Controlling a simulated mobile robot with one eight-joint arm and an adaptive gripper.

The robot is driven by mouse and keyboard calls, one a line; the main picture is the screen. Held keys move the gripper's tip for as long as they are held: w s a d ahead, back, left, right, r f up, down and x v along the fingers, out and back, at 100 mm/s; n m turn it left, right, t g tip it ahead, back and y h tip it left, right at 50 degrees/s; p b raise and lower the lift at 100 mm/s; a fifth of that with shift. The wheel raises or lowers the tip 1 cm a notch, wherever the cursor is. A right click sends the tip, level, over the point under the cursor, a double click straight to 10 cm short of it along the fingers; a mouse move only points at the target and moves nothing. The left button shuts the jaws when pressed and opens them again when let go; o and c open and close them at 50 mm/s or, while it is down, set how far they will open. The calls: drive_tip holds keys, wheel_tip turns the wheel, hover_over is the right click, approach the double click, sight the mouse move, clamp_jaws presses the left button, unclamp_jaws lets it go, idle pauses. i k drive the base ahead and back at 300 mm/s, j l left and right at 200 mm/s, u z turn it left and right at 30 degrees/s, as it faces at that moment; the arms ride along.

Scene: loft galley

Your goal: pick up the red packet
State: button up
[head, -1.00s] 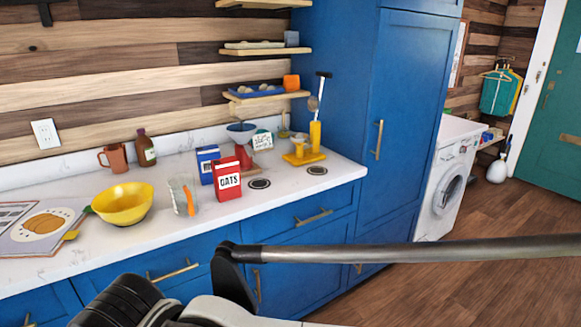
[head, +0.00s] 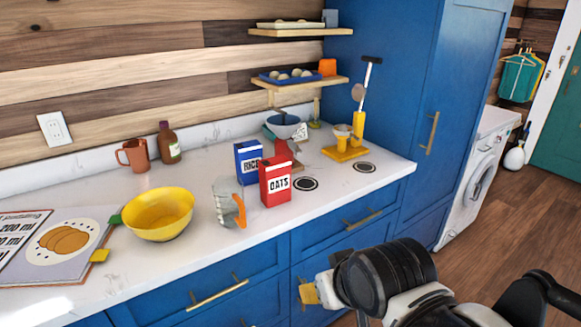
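The red packet (head: 275,184), a small upright carton with a white label reading "OATS", stands on the white counter near its front edge. A blue packet (head: 247,160) stands just behind it to the left and is partly covered by it. My gripper (head: 317,291) appears at the lower right, below the counter edge in front of the blue cabinets, well apart from the red packet.
A clear container with an orange part (head: 229,205) stands close left of the packet. A yellow bowl (head: 158,214) is farther left. Dark round discs (head: 305,184) lie to the right. A yellow stand (head: 347,153) and a blue bowl (head: 283,127) are behind. The counter front right is mostly clear.

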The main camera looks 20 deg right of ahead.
sight(275, 172)
drive_tip(key=i+j+u, duration=0.1)
drive_tip(key=j+u, duration=0.15)
drive_tip(key=j, duration=0.2)
drive_tip(key=i+j+u, duration=0.25)
drive_tip(key=j, duration=0.15)
drive_tip(key=i+j+u, duration=0.1)
drive_tip(key=j+u, duration=0.15)
drive_tip(key=i+j+u, duration=0.25)
drive_tip(key=j, duration=0.2)
drive_tip(key=z, duration=1.7)
